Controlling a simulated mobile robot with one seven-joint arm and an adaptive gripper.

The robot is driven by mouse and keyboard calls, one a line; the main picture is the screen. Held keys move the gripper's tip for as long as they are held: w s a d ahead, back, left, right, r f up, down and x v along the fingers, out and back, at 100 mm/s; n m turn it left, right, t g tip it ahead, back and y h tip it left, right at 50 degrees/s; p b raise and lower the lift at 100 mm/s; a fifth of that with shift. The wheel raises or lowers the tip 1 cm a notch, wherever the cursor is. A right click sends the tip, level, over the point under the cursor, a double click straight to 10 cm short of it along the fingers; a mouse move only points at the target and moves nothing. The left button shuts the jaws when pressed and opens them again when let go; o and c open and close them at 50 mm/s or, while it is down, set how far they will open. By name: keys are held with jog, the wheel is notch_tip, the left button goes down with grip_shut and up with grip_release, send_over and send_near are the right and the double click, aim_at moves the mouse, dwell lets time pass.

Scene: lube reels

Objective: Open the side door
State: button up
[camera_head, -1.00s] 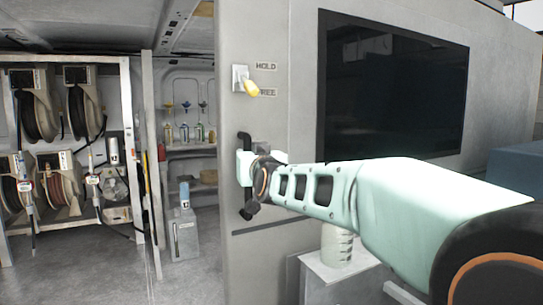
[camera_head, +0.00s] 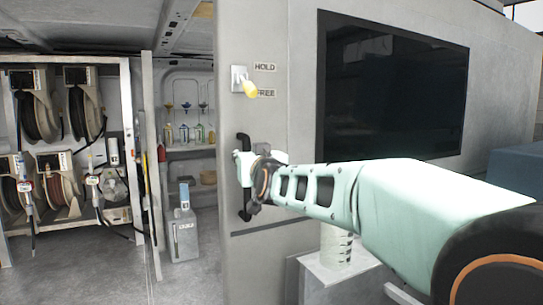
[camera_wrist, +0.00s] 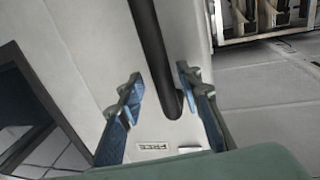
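The side door is the grey panel (camera_head: 252,270) in the middle of the head view. Its black vertical handle (camera_head: 244,140) is partly hidden by my gripper (camera_head: 243,167). A yellow-tipped lever (camera_head: 250,89) sits above the handle, beside the labels HOLD and FREE; its tip points down towards FREE. In the wrist view my gripper (camera_wrist: 160,86) is open, with blue-padded fingers on either side of the handle (camera_wrist: 152,45). Gaps show between the fingers and the bar. The handle's lower end in that view lies between the fingertips.
A dark window (camera_head: 395,85) is in the wall right of the door. Left of the door is an opening with hose reels (camera_head: 35,110), shelves of bottles (camera_head: 190,140) and a grey canister (camera_head: 185,235). A pale container (camera_head: 336,245) stands below my arm. The floor (camera_head: 90,275) at left is clear.

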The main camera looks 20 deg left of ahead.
jog(key=v, duration=0.7)
jog(key=shift+s, duration=0.2)
jog(key=shift+d+r, duration=0.1)
